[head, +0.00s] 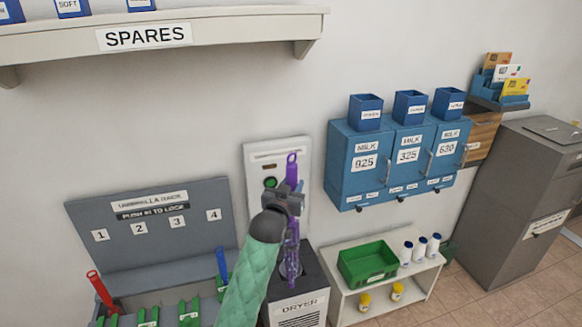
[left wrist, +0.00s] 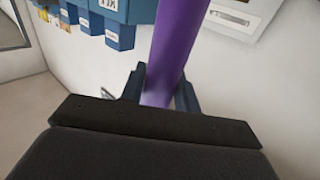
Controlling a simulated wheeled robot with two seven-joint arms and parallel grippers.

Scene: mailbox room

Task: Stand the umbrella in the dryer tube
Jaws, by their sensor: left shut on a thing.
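A purple umbrella (head: 291,250) hangs upright in front of the wall in the head view, its looped handle at the top. My left gripper (head: 293,200) is shut on it just below the handle. In the left wrist view the purple shaft (left wrist: 178,50) runs between the two fingers (left wrist: 158,92). The dryer (head: 298,307), a dark-topped box with a grey front marked DRYER, stands below. The umbrella's lower end overlaps the dryer top in the head view; I cannot tell whether it is inside the tube or in front of it. My right gripper is not in view.
A grey umbrella rack (head: 150,235) with red and blue handles and green parts is at left. A white wall panel (head: 262,158) with a green button is behind my gripper. Blue milk boxes (head: 395,165), a low white shelf (head: 405,300) with a green tray (head: 367,265), and a grey cabinet (head: 520,200) are at right.

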